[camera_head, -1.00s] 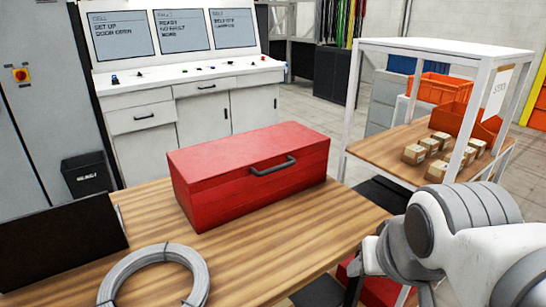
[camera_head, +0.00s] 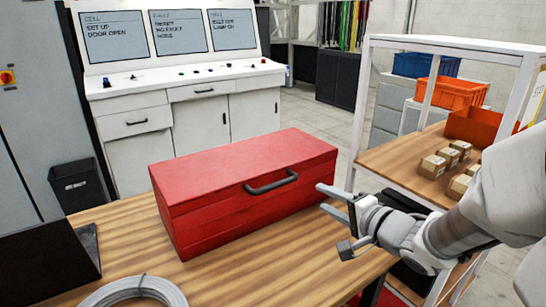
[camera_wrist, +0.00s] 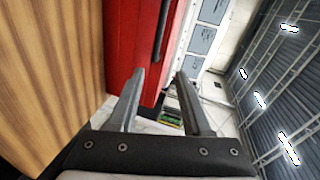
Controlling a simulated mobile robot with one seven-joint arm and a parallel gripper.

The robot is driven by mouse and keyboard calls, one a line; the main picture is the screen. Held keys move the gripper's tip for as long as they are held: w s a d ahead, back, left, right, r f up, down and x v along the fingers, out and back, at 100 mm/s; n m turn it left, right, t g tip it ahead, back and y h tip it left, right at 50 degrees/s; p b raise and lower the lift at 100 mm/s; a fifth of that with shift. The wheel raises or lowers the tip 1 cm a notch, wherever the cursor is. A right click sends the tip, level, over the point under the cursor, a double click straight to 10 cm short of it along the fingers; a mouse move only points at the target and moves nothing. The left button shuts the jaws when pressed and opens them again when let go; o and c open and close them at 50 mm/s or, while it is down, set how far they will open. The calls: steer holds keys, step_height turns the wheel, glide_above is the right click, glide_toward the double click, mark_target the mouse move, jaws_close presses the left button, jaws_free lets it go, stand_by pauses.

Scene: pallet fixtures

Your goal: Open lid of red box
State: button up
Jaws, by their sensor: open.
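The red box (camera_head: 240,195) sits on the wooden table with its lid (camera_head: 245,160) shut. A dark handle (camera_head: 271,183) is on the side facing me, near the lid edge. My gripper (camera_head: 328,199) is open and empty, to the right of the box and apart from it. In the wrist view the open fingers of my gripper (camera_wrist: 158,100) point toward the red box (camera_wrist: 128,50), whose dark handle (camera_wrist: 163,30) shows at the top.
A coil of wire (camera_head: 135,292) and a dark panel (camera_head: 45,265) lie on the table (camera_head: 290,255) at left. A white-framed shelf (camera_head: 385,155) with small cartons and orange bins stands at right. A control console (camera_head: 190,90) is behind the box.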

mark_target(279, 185)
steer(key=shift+m+y, duration=0.3)
steer(key=shift+y, duration=0.4)
steer(key=b+x, duration=0.1)
steer(key=x, duration=0.5)
steer(key=f+b+x, duration=0.1)
steer(key=x, duration=0.4)
steer(key=s+a+b+x, duration=0.1)
steer(key=x, duration=0.5)
steer(key=shift+w+a+f+b, duration=0.2)
steer(key=shift+w+f+b, duration=0.05)
steer(key=shift+f+b, duration=0.15)
jaws_close()
